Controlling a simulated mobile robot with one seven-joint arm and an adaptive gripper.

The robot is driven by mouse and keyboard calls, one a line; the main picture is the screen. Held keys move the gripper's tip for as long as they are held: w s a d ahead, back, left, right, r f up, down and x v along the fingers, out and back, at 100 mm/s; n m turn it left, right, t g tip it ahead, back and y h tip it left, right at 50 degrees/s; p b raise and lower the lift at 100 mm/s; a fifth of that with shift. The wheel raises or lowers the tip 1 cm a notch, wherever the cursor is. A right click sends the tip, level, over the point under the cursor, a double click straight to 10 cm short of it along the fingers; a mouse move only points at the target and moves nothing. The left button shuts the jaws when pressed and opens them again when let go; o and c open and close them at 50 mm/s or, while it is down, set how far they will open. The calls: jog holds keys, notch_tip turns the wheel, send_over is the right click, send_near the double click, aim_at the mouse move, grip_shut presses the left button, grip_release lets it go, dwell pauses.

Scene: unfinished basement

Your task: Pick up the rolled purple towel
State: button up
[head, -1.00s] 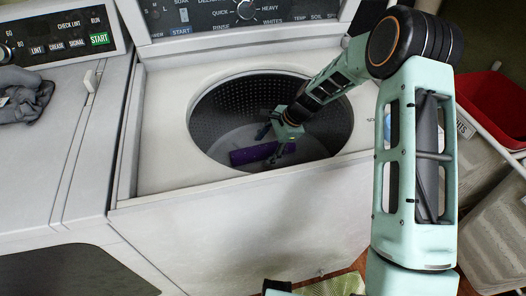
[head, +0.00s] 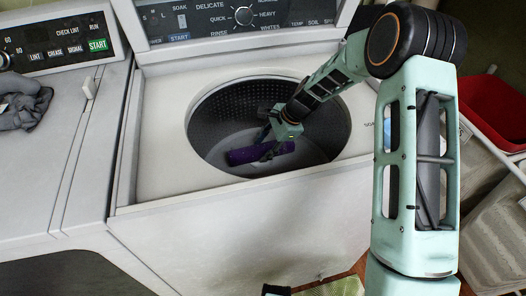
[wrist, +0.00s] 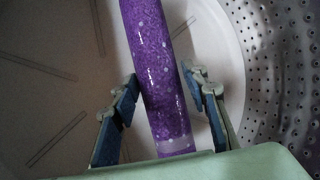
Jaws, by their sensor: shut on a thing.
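The rolled purple towel (head: 247,155) is inside the round drum of the top-loading washer, slanting slightly up to the right in the head view. My gripper (head: 268,147) reaches down into the drum from the upper right and is shut on the towel near its middle. In the wrist view the speckled purple roll (wrist: 155,50) runs from the top edge down between my blue-padded fingers (wrist: 162,95), one on each side. Its lower end has a pale band. Its top end is cut off by the frame.
The drum's perforated wall (head: 215,117) and the washer's white rim surround my gripper. The control panel (head: 240,18) stands behind. A second machine with a grey cloth (head: 22,103) is at left. A red bin (head: 490,110) is at right.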

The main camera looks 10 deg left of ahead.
jog(key=s+d+r+p, duration=0.2)
jog(key=s+d+r, duration=0.4)
jog(key=s+r, duration=0.4)
jog(key=shift+s+r, duration=0.2)
jog(key=shift+s, duration=1.15)
jog(key=o, duration=0.6)
jog(key=c, duration=0.3)
jog(key=shift+r, duration=0.1)
